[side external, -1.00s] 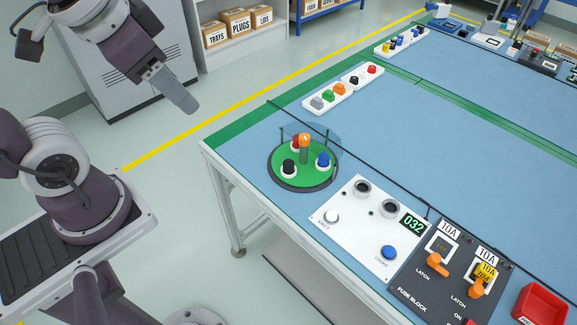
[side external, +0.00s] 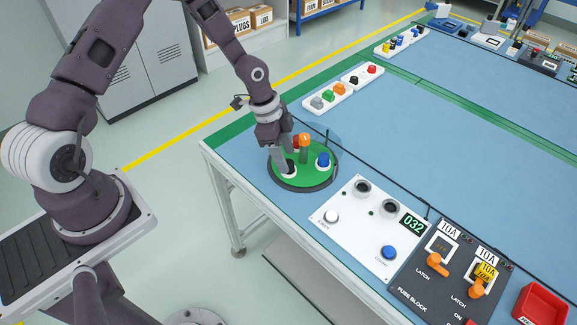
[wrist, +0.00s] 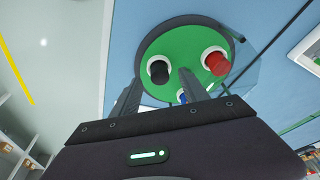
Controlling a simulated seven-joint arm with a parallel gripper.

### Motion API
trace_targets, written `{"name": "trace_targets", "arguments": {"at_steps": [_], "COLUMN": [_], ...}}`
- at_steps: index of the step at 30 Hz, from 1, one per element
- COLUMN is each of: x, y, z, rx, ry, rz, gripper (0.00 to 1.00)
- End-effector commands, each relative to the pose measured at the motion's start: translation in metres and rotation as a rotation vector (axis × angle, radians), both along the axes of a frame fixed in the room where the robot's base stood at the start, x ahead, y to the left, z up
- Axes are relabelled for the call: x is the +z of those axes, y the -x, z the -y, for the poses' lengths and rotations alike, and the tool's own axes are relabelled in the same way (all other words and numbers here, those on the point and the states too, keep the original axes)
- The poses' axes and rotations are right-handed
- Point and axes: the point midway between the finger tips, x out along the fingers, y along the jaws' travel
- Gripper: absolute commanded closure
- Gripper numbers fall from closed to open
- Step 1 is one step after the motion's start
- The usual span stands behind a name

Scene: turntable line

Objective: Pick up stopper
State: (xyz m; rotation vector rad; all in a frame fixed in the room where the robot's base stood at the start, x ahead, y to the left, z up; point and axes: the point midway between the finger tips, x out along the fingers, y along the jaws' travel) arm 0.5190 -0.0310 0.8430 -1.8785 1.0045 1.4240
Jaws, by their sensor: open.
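A green turntable (side external: 318,178) stands at the near left corner of the bench. It carries a blue stopper (side external: 323,160), a red stopper (side external: 296,142) partly hidden by my arm, and a black stopper (wrist: 158,71), each in a white ring. An orange-topped post (side external: 304,146) stands at its middle. My gripper (side external: 286,168) is low over the turntable's left side and hides the black stopper in the side view. In the wrist view my open gripper (wrist: 160,76) has its fingers on either side of the black stopper. Contact cannot be told. The red stopper (wrist: 215,62) is right of the fingers.
A clear curved guard (side external: 328,140) rises at the turntable's back. A white panel (side external: 350,225) with buttons and sockets lies to the right, then a dark fuse block (side external: 420,285) and a red bin (side external: 541,306). White racks of coloured stoppers (side external: 343,92) stand behind.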

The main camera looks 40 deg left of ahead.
Motion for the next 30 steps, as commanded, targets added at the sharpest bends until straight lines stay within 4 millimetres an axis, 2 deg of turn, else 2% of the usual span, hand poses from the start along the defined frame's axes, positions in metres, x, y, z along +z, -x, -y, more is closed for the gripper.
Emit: {"name": "trace_targets", "arguments": {"at_steps": [1, 4, 11, 19, 27, 30], "x": [-0.009, -0.020, -0.022, -0.022, -0.020, -0.005], "y": [-0.001, -0.003, -0.003, -0.003, -0.003, -0.004], "z": [0.003, 0.005, 0.005, 0.005, 0.005, 0.004], "rx": [-0.001, -0.001, 0.001, 0.001, 0.001, 0.002], "ry": [0.000, -0.001, -0.001, -0.001, -0.002, -0.001], "rz": [-0.004, -0.003, -0.002, -0.002, -0.001, 0.002], "gripper": [0.48, 0.48, 0.48, 1.00, 1.00, 1.00]}}
